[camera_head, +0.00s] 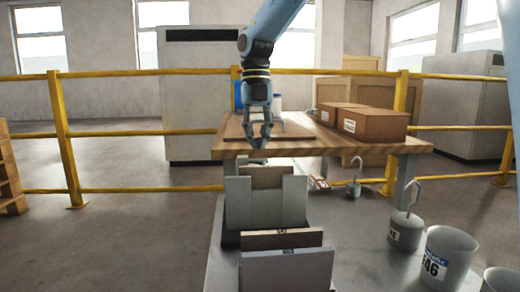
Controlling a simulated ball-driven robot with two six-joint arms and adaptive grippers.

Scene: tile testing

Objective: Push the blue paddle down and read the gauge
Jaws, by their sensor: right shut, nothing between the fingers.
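My right gripper (260,141) hangs down at the front edge of the wooden table, its fingers shut with nothing between them. Its tips are just above the rack of upright tiles (238,205). A small blue thing (238,92) shows just left of the gripper, partly hidden behind it; I cannot tell whether it is the blue paddle. No gauge can be made out. My left gripper is not in view.
Hooked weights (405,232) and grey buckets (447,262) stand on the grey surface at right. A yellow railing (120,133) runs behind. Open floor lies at left.

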